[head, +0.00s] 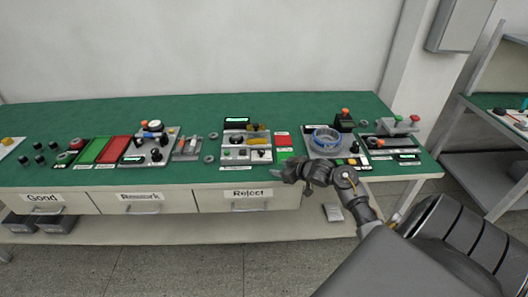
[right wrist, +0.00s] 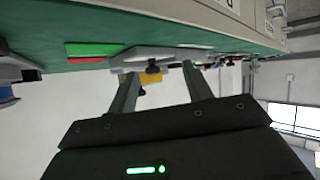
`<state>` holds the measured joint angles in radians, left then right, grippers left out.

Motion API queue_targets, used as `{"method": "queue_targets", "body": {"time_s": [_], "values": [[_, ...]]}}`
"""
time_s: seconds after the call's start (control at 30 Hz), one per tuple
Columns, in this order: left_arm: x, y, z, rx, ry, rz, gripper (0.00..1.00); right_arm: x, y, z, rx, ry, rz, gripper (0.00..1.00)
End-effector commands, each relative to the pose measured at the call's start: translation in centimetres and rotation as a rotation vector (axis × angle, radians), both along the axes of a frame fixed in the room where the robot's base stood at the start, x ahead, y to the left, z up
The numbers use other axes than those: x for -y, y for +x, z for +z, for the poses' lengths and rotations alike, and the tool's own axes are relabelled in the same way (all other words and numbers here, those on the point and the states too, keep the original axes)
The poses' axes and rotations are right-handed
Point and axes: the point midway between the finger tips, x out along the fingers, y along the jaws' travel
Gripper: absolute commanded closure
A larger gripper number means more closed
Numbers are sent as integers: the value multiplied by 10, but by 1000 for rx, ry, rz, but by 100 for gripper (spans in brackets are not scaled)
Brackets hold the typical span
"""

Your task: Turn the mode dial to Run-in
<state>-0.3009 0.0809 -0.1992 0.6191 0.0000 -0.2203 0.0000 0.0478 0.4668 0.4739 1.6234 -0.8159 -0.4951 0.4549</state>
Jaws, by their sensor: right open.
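A grey control unit (head: 234,153) with a lit green display stands mid-bench, with small dark knobs on its lower front. I cannot read which one is the mode dial or where it points. In the right wrist view a black knob (right wrist: 152,66) on a grey panel (right wrist: 165,53) shows between the fingertips, seemingly beyond them. My right gripper (head: 281,174) is over the bench's front edge, right of and in front of the control unit; it is open and empty. In the right wrist view its two fingers (right wrist: 160,75) stand apart. My left gripper is out of view.
A round blue-ringed fixture (head: 326,139) stands behind and right of my right gripper. Green and red trays (head: 97,150) lie to the left. Drawers labelled Good, Rework and Reject (head: 247,204) run under the bench front. Bare green mat (head: 190,112) lies along the back.

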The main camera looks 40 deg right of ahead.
Motion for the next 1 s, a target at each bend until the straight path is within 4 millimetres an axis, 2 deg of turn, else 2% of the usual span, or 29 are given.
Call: {"method": "queue_targets", "body": {"time_s": [0.03,0.13,0.3,0.43,0.53,0.8,1.0], "values": [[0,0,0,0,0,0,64,10,7,10,26,25,2,50],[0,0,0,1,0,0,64,23,15,26,70,76,13,50],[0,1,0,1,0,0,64,30,19,37,101,117,22,50],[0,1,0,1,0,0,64,29,23,35,101,118,23,50],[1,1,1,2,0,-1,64,28,33,31,101,120,23,50],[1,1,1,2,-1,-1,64,21,80,11,101,119,22,50],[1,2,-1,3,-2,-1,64,18,105,0,99,117,21,50]]}}
